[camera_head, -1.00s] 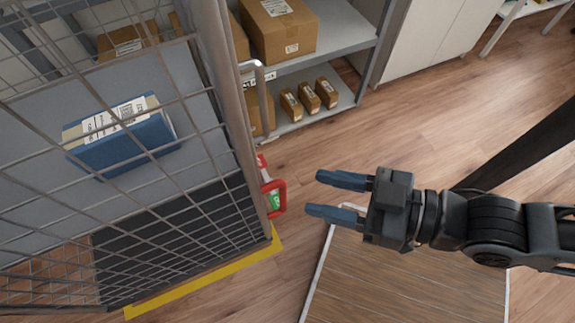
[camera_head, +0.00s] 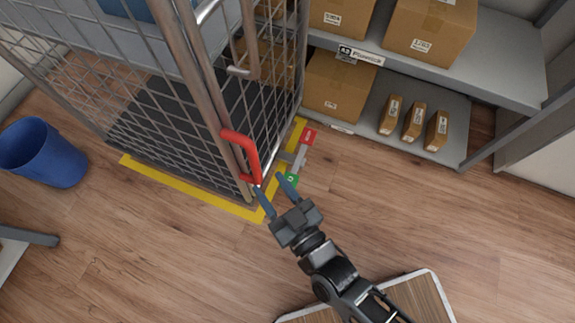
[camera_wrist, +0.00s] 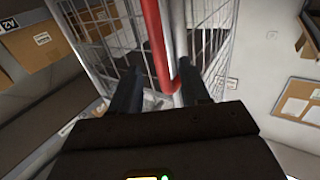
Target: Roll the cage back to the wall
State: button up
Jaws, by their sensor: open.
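The wire roll cage (camera_head: 190,95) stands at the upper left in the head view, with its base inside a yellow floor outline (camera_head: 190,190). A red handle (camera_head: 252,160) sits on its near corner post. A small bar with a red end (camera_head: 308,135) and a green end (camera_head: 291,179) shows low beside that corner. My gripper (camera_head: 271,186) is open, with its fingertips close to the lower end of the red handle. In the wrist view the red handle (camera_wrist: 157,45) and the post show between my open fingers (camera_wrist: 163,85). Contact cannot be told.
A grey shelf (camera_head: 465,65) with several cardboard boxes stands right of the cage. A blue bin (camera_head: 42,155) stands left of it. A blue parcel (camera_head: 125,8) shows partly inside the cage.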

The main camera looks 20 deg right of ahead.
aim_at(256, 166)
jog(key=shift+w+a+f, duration=0.1)
jog(key=shift+w+a, duration=0.05)
jog(key=shift+w, duration=0.4)
jog(key=x, duration=0.6)
jog(key=shift+w+a+b, duration=0.1)
jog(key=shift+w+b, duration=0.25)
jog(key=shift+w, duration=0.05)
grip_shut()
